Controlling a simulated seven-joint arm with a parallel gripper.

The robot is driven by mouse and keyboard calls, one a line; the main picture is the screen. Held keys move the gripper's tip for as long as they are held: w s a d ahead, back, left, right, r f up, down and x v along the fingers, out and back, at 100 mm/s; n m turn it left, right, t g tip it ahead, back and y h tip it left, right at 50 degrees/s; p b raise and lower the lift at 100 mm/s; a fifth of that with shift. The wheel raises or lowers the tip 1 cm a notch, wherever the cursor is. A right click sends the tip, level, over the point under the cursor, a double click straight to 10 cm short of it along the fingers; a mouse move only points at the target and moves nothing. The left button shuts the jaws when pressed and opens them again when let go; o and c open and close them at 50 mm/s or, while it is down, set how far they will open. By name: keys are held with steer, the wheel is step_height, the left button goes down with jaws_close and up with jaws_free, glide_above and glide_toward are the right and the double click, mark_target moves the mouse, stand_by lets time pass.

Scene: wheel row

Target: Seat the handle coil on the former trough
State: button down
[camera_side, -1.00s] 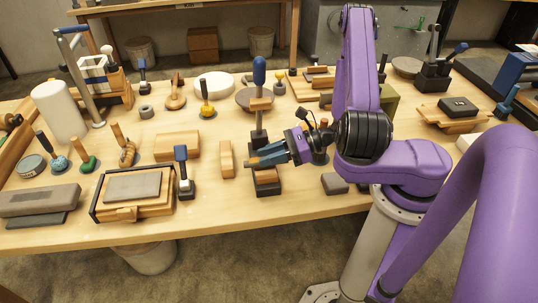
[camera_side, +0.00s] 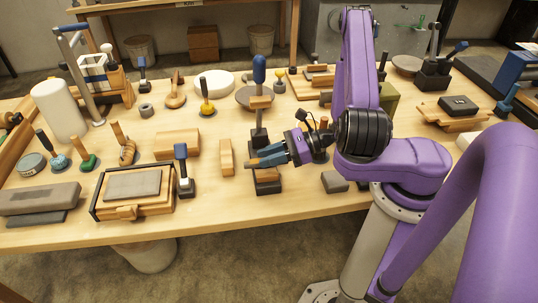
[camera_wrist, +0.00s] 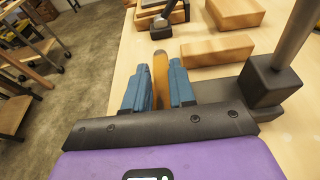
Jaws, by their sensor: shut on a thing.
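My gripper (camera_side: 262,157) has blue fingers, reaches left above the bench near its front edge, and is shut on a slim orange-brown piece. That piece, which I take as the handle coil (camera_wrist: 160,80), stands out between the blue fingertips in the wrist view. In the side view the fingers largely hide it. A small wooden block on a dark base, likely the former trough (camera_side: 267,175), is just below my fingers in the side view. The fingers cover part of it, and I cannot tell whether the coil touches it.
A post tool with a blue handle (camera_side: 259,70) stands close behind my gripper; its dark base (camera_wrist: 270,82) is at the right in the wrist view. A wooden block (camera_side: 226,157) lies to the left, with a blue-topped tool (camera_side: 182,165) beyond it. A grey block (camera_side: 334,182) lies right.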

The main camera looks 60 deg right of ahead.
steer(key=shift+f, duration=1.05)
stand_by(2.1)
steer(key=c, duration=1.1)
jaws_free()
steer(key=shift+v, duration=1.75)
steer(key=o, duration=0.6)
steer(key=shift+c, duration=0.2)
steer(key=o, duration=0.5)
